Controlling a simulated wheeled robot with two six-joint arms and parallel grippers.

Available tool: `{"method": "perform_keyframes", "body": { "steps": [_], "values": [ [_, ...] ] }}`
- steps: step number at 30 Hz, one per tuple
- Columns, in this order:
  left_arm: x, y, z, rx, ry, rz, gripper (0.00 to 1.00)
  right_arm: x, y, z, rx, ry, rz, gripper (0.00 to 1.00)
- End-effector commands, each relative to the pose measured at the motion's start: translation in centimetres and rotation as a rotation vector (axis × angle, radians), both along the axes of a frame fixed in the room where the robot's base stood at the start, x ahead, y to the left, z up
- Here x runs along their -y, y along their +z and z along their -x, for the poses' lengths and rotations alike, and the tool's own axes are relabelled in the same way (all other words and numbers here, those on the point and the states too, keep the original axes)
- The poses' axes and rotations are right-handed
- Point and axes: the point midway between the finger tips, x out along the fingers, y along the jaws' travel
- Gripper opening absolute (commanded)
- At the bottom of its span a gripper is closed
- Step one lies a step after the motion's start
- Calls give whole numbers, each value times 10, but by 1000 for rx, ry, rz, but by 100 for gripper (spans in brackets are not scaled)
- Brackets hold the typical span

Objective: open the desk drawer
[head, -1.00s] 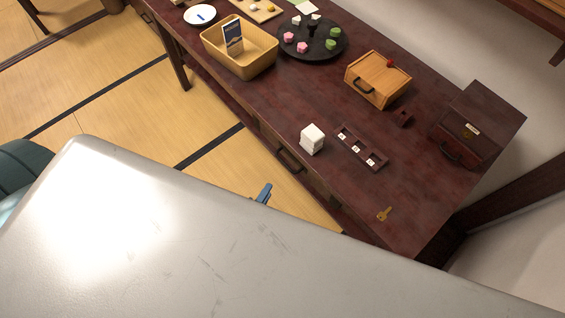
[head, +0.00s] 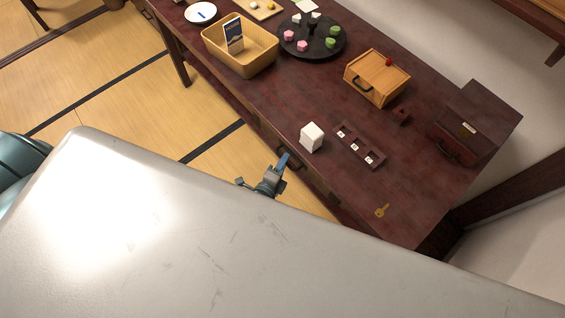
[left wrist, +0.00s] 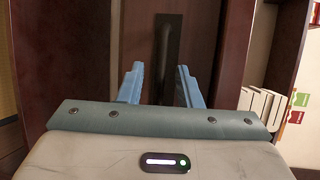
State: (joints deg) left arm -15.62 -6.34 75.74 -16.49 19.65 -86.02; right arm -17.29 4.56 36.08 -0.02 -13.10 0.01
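The dark red-brown desk (head: 310,90) runs diagonally across the head view. Its drawer front, with a dark upright-looking handle (left wrist: 165,48) on a dark plate, fills the middle of the left wrist view; the drawer looks shut. My left gripper (head: 284,160) is at the desk's front side, by the handle. In the left wrist view its two blue fingers (left wrist: 160,84) are apart, one on each side of the handle's line, with nothing between the tips that I can see held. Whether they touch the handle I cannot tell. My right gripper is not in view.
On the desktop are a white block stack (head: 311,137), a dark slotted tray (head: 358,149), a brass key (head: 382,210), a wooden box (head: 376,78), a dark chest (head: 462,143), a basket (head: 255,62) and a round black tray (head: 300,48). Tatami floor lies in front.

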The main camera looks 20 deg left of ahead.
Motion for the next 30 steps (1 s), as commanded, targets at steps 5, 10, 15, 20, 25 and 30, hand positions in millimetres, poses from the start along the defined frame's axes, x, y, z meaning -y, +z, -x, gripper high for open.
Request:
{"method": "perform_keyframes", "body": {
  "steps": [5, 10, 15, 20, 25, 30],
  "values": [
    [0, 0, 0, 0, 0, 0, 32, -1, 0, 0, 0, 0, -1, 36],
    [0, 0, 0, 0, 0, 0, 2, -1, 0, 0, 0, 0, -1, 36],
    [0, 0, 0, -1, 0, 0, 0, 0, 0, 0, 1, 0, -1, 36],
    [-1, -1, 3, -1, 0, 0, 0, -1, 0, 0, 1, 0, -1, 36],
    [-9, -1, 17, -2, 0, -2, 0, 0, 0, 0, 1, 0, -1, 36],
    [-24, -1, 47, -5, -1, -3, 0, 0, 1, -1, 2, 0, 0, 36]
  ]
}}
